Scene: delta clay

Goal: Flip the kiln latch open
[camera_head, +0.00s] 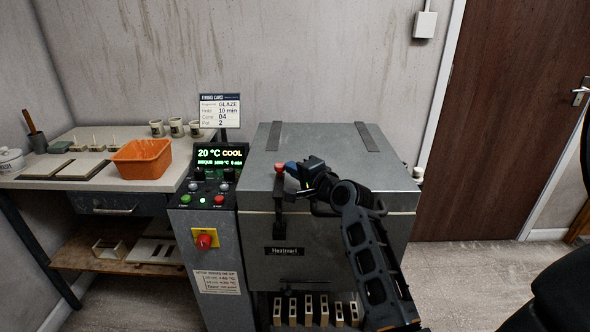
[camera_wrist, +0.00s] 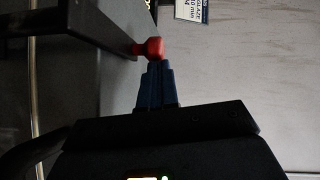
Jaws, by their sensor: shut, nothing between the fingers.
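The kiln (camera_head: 320,225) is a grey metal box with its lid down. Its latch (camera_head: 278,200) is a dark upright bar at the front, left of centre, with a red knob (camera_head: 280,168) on top, near the lid's front edge. My gripper (camera_head: 290,167) is shut and empty, its blue fingertips just right of the knob. In the wrist view the shut fingertips (camera_wrist: 157,68) point at the red knob (camera_wrist: 154,47) and are very close to it or touching; I cannot tell which. The dark latch bar (camera_wrist: 100,16) also shows there.
A control panel (camera_head: 212,185) with buttons and a lit display stands left of the kiln. A worktable (camera_head: 85,178) with an orange basket (camera_head: 142,158) is further left. My arm crosses the kiln's right front. A brown door (camera_head: 500,120) is at the right.

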